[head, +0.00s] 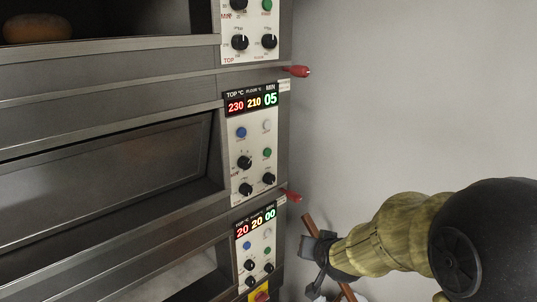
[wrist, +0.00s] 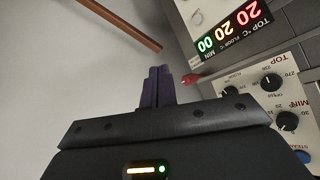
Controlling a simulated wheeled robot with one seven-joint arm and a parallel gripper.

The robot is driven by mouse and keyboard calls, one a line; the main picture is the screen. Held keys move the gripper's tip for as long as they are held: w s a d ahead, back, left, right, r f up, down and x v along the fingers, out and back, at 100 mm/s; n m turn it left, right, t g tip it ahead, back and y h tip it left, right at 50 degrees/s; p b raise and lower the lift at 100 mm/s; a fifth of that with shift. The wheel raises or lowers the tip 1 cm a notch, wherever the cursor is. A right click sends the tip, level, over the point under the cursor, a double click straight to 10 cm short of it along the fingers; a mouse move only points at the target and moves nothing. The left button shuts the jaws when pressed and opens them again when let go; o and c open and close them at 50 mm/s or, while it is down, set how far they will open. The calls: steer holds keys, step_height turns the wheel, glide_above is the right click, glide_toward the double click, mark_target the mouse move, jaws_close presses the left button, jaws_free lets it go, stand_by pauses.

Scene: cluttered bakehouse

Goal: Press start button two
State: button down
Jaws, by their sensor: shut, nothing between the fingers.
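A steel deck oven stands at the left in the head view with stacked control panels. The middle panel (head: 252,160) has a display reading 230, 210 and 05, a blue button (head: 241,132), a pale one (head: 267,125) and a green one (head: 267,153), plus black knobs. Labels beside the buttons are too small to read. The bottom panel (head: 257,248) reads 20, 20, 00 and has its own green button (head: 267,251). My gripper (head: 318,250) is shut and empty, right of the bottom panel and apart from it. Its closed fingers show in the wrist view (wrist: 158,85).
Red handles stick out by the panels, one upper (head: 297,71) and one lower (head: 291,195). A brown rod (head: 310,224) passes behind my gripper; it also shows in the wrist view (wrist: 120,22). A bread loaf (head: 38,28) is in the top deck. Bare wall fills the right.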

mark_target(268, 153)
steer(key=w+a+r+m+t, duration=0.2)
steer(key=w+r+t, duration=0.2)
steer(key=r, duration=0.3)
steer(key=w+a+r+m+t+h, duration=0.1)
steer(key=w+a+r+m+t, duration=0.1)
steer(key=w+r+t, duration=0.3)
step_height(268, 153, up, 3)
steer(key=shift+w+a+r+m, duration=0.15)
steer(key=shift+w+m, duration=0.65)
steer(key=shift+w, duration=0.1)
steer(key=shift+w+a, duration=0.1)
steer(key=w+a+p, duration=0.2)
steer(key=w+a, duration=0.4)
steer(key=shift+p, duration=0.3)
steer(key=shift+a, duration=0.1)
stand_by(0.5)
steer(key=shift+w+a+b, duration=0.25)
steer(key=shift+w+b, duration=0.05)
